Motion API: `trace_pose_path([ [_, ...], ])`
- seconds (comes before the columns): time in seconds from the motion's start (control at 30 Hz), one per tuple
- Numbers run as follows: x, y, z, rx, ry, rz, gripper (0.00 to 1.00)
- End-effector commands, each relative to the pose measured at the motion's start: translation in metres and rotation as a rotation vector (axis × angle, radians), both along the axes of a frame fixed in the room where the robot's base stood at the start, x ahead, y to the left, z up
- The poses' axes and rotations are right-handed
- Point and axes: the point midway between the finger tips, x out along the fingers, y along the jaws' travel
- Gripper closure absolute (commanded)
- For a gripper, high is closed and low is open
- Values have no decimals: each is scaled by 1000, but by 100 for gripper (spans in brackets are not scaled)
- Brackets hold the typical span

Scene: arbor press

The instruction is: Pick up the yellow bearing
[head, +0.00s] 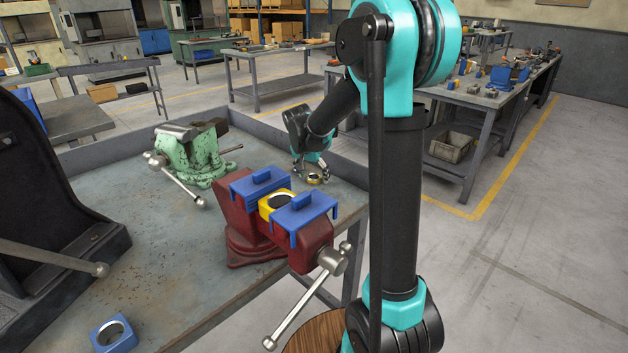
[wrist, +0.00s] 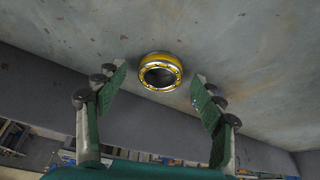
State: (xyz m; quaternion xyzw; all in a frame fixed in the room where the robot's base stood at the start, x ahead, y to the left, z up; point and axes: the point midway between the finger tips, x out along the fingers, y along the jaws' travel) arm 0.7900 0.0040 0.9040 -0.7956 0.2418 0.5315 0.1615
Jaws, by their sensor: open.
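The yellow bearing (wrist: 160,72) is a ring with a bright metal rim and a dark bore. It lies flat on the worn grey bench top, and in the head view it is small and partly covered by my gripper (head: 313,172). In the wrist view my gripper (wrist: 159,84) is open, with one green-padded finger on each side of the bearing. The bearing sits between and a little beyond the fingertips, with gaps on both sides. Nothing is held.
A red vise (head: 240,225) with blue jaw covers (head: 262,182) clamps a yellow block (head: 275,204) with a round bore. A green vise (head: 205,155) stands behind left. A blue block (head: 113,336) lies at the front. A raised rim (head: 345,188) borders the bench near the bearing.

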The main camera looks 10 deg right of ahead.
Motion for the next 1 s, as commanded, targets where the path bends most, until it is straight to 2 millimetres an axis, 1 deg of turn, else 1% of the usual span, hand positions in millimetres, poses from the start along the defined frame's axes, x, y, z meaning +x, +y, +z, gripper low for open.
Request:
trace_pose_path([
  [0.03,0,0,0,0,0,0,35],
  [0.07,0,0,0,0,0,0,39],
  [0.47,0,0,0,0,0,0,88],
  [0.5,0,0,0,0,0,0,90],
  [0.77,0,0,2,0,0,0,90],
  [0.87,0,0,6,0,0,0,90],
  [1.0,0,0,21,0,0,0,90],
])
